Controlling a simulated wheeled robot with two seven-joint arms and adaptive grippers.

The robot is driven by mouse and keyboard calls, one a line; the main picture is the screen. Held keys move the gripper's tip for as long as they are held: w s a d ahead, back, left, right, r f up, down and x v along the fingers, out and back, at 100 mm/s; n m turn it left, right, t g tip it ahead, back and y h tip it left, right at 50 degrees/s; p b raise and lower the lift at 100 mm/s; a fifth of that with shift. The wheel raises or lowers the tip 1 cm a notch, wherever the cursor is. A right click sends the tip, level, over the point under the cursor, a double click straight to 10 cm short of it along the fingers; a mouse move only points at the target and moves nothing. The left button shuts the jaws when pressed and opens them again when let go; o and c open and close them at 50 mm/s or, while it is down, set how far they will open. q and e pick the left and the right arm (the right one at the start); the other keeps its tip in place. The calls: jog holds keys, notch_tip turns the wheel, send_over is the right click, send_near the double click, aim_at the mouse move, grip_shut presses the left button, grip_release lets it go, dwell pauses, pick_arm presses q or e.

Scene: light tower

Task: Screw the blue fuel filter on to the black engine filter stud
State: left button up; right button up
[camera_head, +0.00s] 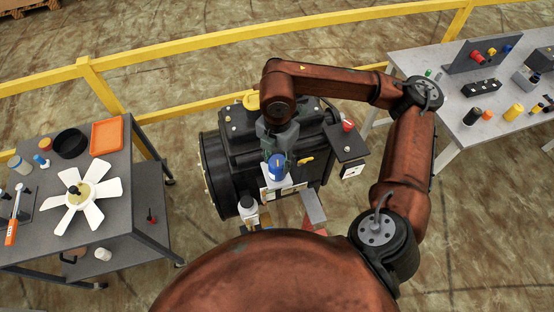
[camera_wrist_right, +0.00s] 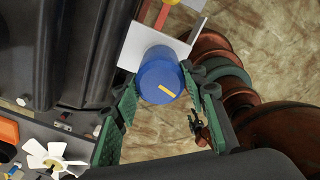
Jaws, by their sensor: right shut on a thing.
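The blue fuel filter (camera_head: 277,168) is a short blue cylinder at the front of the black engine. My right gripper (camera_head: 277,148) reaches down from above and is shut on it. In the right wrist view, the filter (camera_wrist_right: 160,78) sits between the green finger pads of the right gripper (camera_wrist_right: 161,85), with a yellow mark on its end. A white plate-like bracket (camera_wrist_right: 132,40) lies directly beyond the filter. The black stud is hidden behind the filter, so I cannot tell whether they touch. My left gripper is not in view.
The black engine (camera_head: 228,150) fills the centre. A left table (camera_head: 110,220) holds a white fan (camera_head: 91,197) and an orange tray (camera_head: 107,136). A right table (camera_head: 448,68) carries several small parts. Yellow rails (camera_head: 190,50) run behind.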

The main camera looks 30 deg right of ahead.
jog(key=m, duration=0.4)
jog(key=shift+s+f, duration=0.15)
jog(key=shift+f, duration=0.15)
jog(key=shift+m, duration=0.4)
